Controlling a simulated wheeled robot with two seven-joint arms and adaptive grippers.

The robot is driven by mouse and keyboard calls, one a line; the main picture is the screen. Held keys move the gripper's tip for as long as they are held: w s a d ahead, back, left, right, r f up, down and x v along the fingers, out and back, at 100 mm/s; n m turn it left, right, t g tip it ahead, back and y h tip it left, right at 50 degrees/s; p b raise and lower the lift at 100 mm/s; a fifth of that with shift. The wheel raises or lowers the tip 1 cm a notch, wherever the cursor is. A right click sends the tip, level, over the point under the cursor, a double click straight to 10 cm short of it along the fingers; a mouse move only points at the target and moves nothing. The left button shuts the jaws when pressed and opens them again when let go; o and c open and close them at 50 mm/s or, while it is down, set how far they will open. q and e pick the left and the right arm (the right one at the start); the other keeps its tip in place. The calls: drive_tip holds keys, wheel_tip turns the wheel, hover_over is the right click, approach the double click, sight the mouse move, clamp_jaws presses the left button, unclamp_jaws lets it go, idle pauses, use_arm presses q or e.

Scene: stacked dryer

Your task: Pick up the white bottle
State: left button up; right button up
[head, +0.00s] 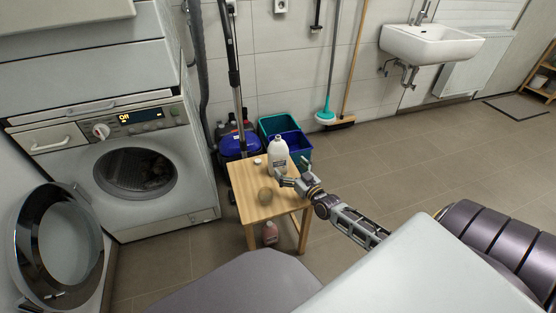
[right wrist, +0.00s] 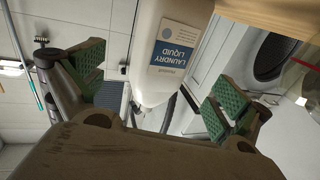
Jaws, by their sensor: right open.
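The white bottle (head: 278,152) stands upright on a small wooden stool (head: 250,208), at its back right corner. In the right wrist view the bottle (right wrist: 158,85) has a label reading "LAUNDRY LIQUID". My right gripper (head: 293,171) is open beside the bottle in the head view, its fingers pointing toward it. In the right wrist view the green finger pads of my right gripper (right wrist: 155,92) are on either side of the bottle, with visible gaps. I cannot tell how far the bottle is between the fingers. My left gripper is not in view.
A small white round item (head: 257,162) and a round brownish item (head: 265,195) are on the stool. A pink bottle (head: 270,233) stands beneath it. A blue bin (head: 296,145) and a vacuum (head: 238,146) are behind. The washer (head: 140,172) is left, its door (head: 60,245) open.

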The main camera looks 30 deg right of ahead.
sight(282, 161)
drive_tip(key=shift+w, duration=0.75)
drive_tip(key=shift+w+b, duration=0.35)
drive_tip(key=shift+w, duration=0.3)
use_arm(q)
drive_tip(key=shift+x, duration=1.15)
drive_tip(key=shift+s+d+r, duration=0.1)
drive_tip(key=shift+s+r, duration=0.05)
use_arm(e)
drive_tip(key=shift+w, duration=0.1)
drive_tip(key=shift+a, duration=0.1)
drive_tip(key=shift+w+b, duration=0.35)
drive_tip(key=shift+w, duration=0.15)
drive_tip(key=shift+w+a+b, duration=0.1)
drive_tip(key=shift+w+b, duration=0.25)
drive_tip(key=shift+w, duration=0.35)
drive_tip(key=shift+w+a+b, duration=0.1)
drive_tip(key=shift+w+b, duration=0.4)
drive_tip(key=shift+w, duration=0.85)
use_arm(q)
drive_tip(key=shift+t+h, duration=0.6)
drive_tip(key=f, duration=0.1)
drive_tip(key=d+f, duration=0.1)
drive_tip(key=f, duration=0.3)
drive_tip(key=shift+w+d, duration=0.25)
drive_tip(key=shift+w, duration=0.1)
